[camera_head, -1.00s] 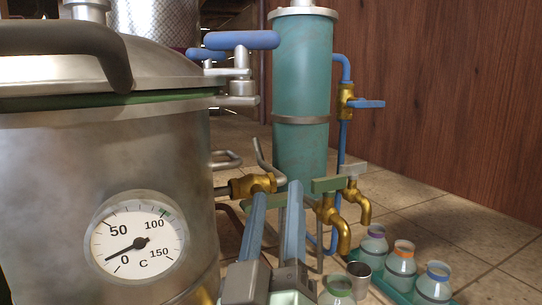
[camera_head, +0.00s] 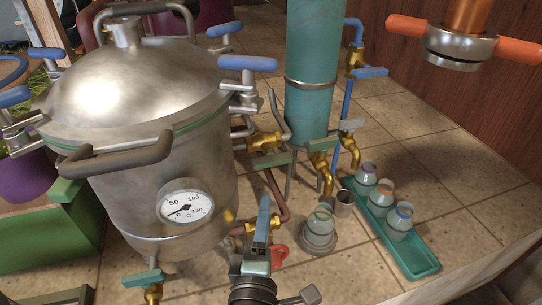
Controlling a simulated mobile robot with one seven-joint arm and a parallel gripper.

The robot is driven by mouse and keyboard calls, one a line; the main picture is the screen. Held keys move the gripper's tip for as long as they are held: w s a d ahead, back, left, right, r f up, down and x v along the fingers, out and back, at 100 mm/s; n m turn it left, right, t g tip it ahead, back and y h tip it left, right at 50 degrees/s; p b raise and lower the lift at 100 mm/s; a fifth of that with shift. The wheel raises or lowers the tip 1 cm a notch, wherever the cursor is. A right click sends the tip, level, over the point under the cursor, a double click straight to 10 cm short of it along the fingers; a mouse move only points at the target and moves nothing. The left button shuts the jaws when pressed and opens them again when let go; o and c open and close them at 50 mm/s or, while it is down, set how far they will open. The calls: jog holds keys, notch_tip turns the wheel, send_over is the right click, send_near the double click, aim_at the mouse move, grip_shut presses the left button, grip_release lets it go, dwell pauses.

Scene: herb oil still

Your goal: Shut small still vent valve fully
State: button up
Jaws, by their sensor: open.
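The steel still (camera_head: 150,130) with a domed lid and round gauge stands left of centre. Several brass valves are beside it; none is labelled, so I cannot tell which is the vent valve. One brass valve (camera_head: 263,142) with a green handle (camera_head: 271,160) sits on the pipe right of the still. A lower brass valve with a red handle (camera_head: 281,256) is near the floor. My gripper (camera_head: 263,206) points up at the bottom centre, below the green handle in the picture. It is open and empty; its blue fingers nearly overlap from this side.
A teal column (camera_head: 313,60) stands behind, with a blue-handled valve (camera_head: 370,72) on its pipe. Brass taps (camera_head: 325,165) overhang the floor near a metal cup and jar. A teal tray (camera_head: 418,262) holds bottles. An orange-handled fitting (camera_head: 460,42) is at the upper right.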

aim_at(272, 165)
jog(key=w, duration=0.8)
jog(key=w+d+p, duration=0.1)
jog(key=w, duration=0.3)
jog(key=shift+w, duration=0.4)
jog(key=shift+c, duration=0.4)
grip_shut()
